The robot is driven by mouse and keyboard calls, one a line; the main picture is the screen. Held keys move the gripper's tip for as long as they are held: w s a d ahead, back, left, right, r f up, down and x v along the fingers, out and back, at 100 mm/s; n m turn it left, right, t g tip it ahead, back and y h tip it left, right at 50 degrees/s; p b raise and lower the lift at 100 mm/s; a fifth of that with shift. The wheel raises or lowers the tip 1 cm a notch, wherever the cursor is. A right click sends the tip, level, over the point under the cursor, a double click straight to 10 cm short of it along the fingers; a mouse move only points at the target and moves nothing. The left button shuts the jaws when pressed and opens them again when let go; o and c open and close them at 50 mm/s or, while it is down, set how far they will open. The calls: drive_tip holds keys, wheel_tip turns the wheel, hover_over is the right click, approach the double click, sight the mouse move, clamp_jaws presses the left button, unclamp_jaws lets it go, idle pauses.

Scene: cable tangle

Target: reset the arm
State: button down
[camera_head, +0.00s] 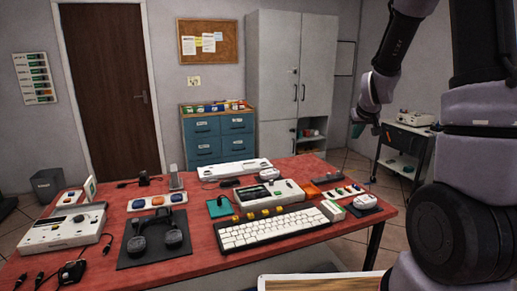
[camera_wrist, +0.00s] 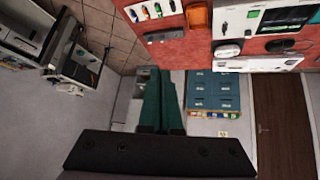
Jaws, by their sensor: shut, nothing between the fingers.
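My arm fills the right side of the head view, folded up. My gripper (camera_head: 361,123) hangs at the upper right in the head view, past the table's right end and well clear of everything on the table. In the wrist view my gripper's dark green fingers (camera_wrist: 158,102) lie side by side, shut and with nothing held. The wrist picture is turned over, with the table's edge at its top.
A red table (camera_head: 195,222) holds a white keyboard (camera_head: 272,228), a headset (camera_head: 157,236) on a black mat, a grey console (camera_head: 65,228) and loose cables. A trolley (camera_head: 402,142) stands behind my gripper. Grey cabinets (camera_head: 291,70) and blue drawers (camera_head: 220,136) stand at the back.

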drive_tip(key=s+a+r+m+y, duration=0.1)
drive_tip(key=s+a+r, duration=0.2)
drive_tip(key=s+r, duration=0.45)
drive_tip(key=s+a+r+m+y, duration=0.1)
drive_tip(key=s+a+r, duration=0.3)
drive_tip(key=s+r, duration=0.3)
drive_tip(key=s+a+r+m+y, duration=0.1)
drive_tip(key=s+a+r, duration=0.1)
drive_tip(key=s, duration=1.3)
drive_tip(key=shift+s+a+r+m+g, duration=0.25)
drive_tip(key=shift+a+r+m+g, duration=0.1)
drive_tip(key=shift+r+m+g, duration=0.05)
